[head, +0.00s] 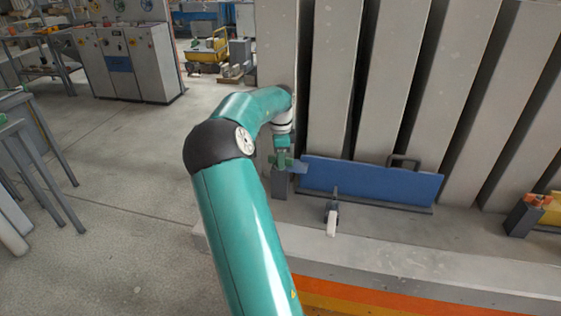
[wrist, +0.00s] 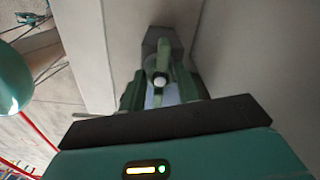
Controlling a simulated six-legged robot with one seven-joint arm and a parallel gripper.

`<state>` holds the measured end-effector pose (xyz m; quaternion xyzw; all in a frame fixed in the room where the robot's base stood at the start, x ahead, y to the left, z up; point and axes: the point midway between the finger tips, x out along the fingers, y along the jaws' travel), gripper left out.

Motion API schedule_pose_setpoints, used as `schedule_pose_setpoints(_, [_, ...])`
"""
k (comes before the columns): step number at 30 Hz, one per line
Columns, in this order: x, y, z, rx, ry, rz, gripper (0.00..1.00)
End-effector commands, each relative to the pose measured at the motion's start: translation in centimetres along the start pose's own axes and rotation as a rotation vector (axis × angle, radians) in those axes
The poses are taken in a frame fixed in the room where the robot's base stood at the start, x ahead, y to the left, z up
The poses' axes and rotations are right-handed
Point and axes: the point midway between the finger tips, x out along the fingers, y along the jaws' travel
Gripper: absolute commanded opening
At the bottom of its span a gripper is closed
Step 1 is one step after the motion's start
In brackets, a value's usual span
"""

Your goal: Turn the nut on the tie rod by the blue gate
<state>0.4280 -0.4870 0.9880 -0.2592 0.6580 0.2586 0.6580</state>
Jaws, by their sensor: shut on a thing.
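The blue gate (head: 370,182) stands upright at the foot of the grey panels, right of my gripper (head: 283,152) in the head view. A dark grey block (wrist: 163,38) stands behind the nut. In the head view the nut and my fingers blend together, and the rod's length is hidden.
Tall grey panels (head: 335,80) rise close behind and right of my gripper. A black handle (head: 404,161) stands at the gate's top edge, and a lever with a white tip (head: 331,222) stands in front. Open concrete floor (head: 130,180) lies to the left.

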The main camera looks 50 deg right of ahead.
Motion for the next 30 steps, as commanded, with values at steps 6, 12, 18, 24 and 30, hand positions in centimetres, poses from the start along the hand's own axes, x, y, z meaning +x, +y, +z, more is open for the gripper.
schedule_pose_setpoints(6, [-0.04,-0.01,-0.08,0.219,0.001,-0.001,0.0])
schedule_pose_setpoints(12, [-0.03,0.01,-0.15,0.278,0.001,0.0,0.0])
schedule_pose_setpoints(18, [-0.01,0.03,-0.2,0.295,0.002,0.0,0.0])
schedule_pose_setpoints(24, [-0.01,0.02,-0.26,0.497,0.003,0.0,0.0])
schedule_pose_setpoints(30, [-0.01,0.06,-0.44,0.584,0.005,0.001,0.0])
